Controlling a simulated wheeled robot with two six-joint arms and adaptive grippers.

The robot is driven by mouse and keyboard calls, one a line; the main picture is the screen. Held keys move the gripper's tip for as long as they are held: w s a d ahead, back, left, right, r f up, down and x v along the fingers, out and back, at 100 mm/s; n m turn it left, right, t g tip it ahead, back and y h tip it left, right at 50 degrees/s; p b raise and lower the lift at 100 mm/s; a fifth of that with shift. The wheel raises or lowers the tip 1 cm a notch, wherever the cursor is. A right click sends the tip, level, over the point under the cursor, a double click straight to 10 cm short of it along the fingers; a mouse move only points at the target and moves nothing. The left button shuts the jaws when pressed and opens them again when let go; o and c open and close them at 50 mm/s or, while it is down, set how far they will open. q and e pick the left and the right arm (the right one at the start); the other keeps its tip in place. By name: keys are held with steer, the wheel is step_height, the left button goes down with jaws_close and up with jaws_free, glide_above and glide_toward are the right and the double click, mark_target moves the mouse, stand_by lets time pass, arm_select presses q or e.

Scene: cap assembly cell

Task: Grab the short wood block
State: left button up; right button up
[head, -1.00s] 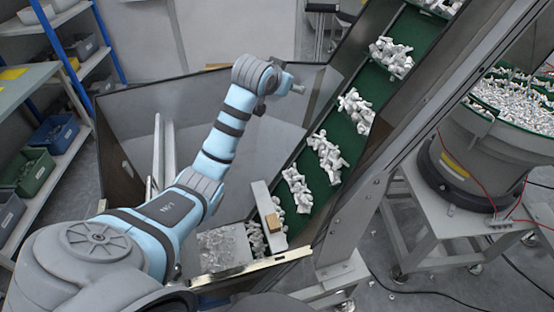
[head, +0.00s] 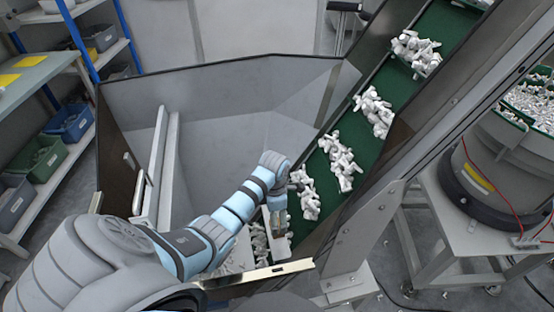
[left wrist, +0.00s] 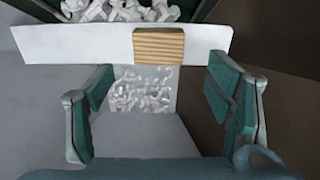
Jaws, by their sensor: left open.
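The short wood block (left wrist: 158,45) shows in the left wrist view as a light brown, striped piece at the top middle. It rests on a white bar (left wrist: 92,40) that crosses the view. My left gripper (left wrist: 161,86) is open, with its two green-padded fingers apart to the left and right, and nothing between them. The block lies ahead of the fingertips, in line with the gap and apart from both fingers. My right gripper is not in view.
The grey hopper (head: 225,100) surrounds my left arm with raised walls. A green conveyor (head: 385,85) carrying white parts (head: 340,160) slopes up right. A metal edge (head: 262,271) runs along the hopper's front. A parts bowl (head: 500,180) stands on a right-hand table.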

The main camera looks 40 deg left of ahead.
arm_select(q)
steer(key=f, duration=0.2)
steer(key=f+b, duration=0.2)
steer(key=f, duration=0.1)
steer(key=shift+w+d+f, duration=0.15)
steer(key=shift+w+f, duration=0.1)
steer(key=shift+f, duration=0.05)
steer(key=shift+r, duration=0.1)
steer(key=c, duration=1.1)
steer(key=shift+c, duration=0.2)
